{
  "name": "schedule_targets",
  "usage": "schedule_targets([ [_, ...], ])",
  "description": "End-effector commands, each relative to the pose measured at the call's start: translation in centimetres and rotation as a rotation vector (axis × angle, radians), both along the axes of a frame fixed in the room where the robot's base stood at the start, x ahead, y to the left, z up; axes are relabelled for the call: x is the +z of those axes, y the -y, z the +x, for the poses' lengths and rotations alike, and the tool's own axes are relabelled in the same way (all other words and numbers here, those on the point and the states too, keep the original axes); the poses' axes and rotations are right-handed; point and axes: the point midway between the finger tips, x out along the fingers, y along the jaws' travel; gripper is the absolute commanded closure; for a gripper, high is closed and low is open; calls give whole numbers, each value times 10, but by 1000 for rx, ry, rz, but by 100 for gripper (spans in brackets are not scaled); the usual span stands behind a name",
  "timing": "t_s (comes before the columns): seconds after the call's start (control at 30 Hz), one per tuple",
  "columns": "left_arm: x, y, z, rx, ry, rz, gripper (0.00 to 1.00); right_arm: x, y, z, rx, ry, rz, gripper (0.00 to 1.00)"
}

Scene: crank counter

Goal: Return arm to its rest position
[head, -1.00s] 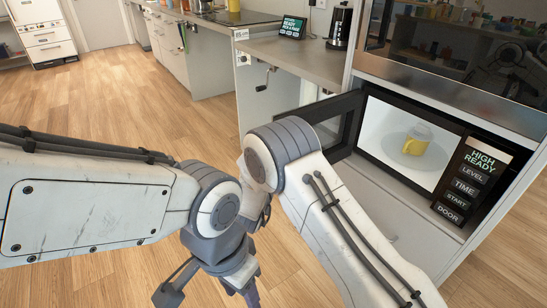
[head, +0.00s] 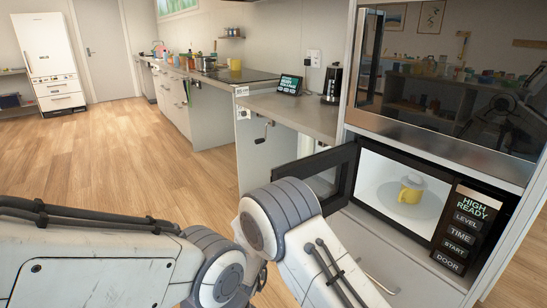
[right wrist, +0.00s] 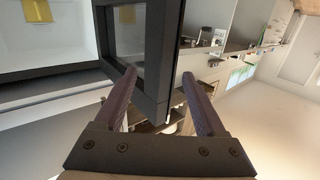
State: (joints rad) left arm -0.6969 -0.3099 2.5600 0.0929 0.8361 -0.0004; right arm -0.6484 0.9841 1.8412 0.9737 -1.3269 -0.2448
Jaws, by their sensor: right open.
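My right gripper (right wrist: 160,74) is open in the right wrist view, its two dark fingers apart. The edge of the open black microwave door (right wrist: 150,85) shows between and beyond the fingers; I cannot tell whether they touch it. In the head view the door (head: 318,180) stands swung out to the left of the microwave opening, and my right arm (head: 285,225) bends in front of it. The right gripper is hidden there. My left arm (head: 95,265) comes in from the left, its gripper out of view. A yellow mug (head: 410,195) with a pale top stands inside the lit microwave.
The microwave panel (head: 463,228) has several labelled buttons. A counter (head: 305,117) behind holds a small dark display (head: 290,83) and a kettle (head: 333,84). A crank (head: 264,132) sticks out of the counter's side. The wooden floor (head: 120,150) at the left is open.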

Motion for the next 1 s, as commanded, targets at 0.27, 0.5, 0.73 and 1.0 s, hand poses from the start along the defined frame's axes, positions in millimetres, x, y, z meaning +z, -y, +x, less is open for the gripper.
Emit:
schedule_targets([
  [0.27, 0, 0, 0, 0, 0, 0, 50, 20, 53, -7, 198, -383, 161, 28],
  [0.5, 0, 0, 0, 0, 0, 0, 50, 18, 112, -104, 300, -794, 204, 28],
  [0.73, 0, 0, 0, 0, 0, 0, 50, 14, 149, -183, 300, -1032, 193, 28],
  [1.0, 0, 0, 0, 0, 0, 0, 50, 13, 181, -252, 268, -1219, 176, 28],
])
